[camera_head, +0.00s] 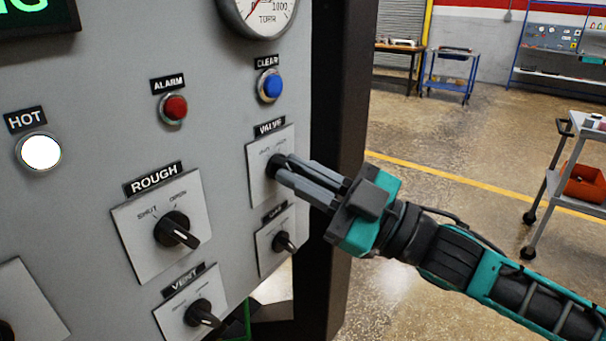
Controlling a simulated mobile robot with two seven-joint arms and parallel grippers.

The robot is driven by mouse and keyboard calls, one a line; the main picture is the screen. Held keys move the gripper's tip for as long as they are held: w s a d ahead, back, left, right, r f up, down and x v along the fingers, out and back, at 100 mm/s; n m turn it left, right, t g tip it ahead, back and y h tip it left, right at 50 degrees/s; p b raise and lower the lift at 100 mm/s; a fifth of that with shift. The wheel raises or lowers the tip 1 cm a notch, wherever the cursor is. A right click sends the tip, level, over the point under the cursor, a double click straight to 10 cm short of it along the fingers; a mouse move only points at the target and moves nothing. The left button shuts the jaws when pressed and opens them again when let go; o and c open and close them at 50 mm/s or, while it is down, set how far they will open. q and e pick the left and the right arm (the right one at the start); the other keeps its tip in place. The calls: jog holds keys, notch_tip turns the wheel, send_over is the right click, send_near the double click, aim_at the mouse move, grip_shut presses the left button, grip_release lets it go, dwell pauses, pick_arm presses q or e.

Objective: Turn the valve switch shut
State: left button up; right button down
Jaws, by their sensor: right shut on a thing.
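The valve switch (274,167) is a black rotary knob on a pale square plate under a black VALVE label (270,126), on the right part of the grey furnace panel. My right gripper (281,171) reaches in from the right with its fingers shut on the valve switch. The fingers cover much of the knob, so I cannot tell which way it points. The small lettering on its plate is partly hidden and too blurred to read. My left gripper is not in view.
The ROUGH (172,229), VENT (199,312) and lower right (282,242) switches sit close by. A blue CLEAR button (270,86) and a red ALARM button (174,107) are above. A dark post (343,120) edges the panel. A cart (580,180) stands far right on open floor.

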jog(key=c, duration=1.2)
grip_release()
jog(key=b+v, duration=0.2)
jog(key=v, duration=1.1)
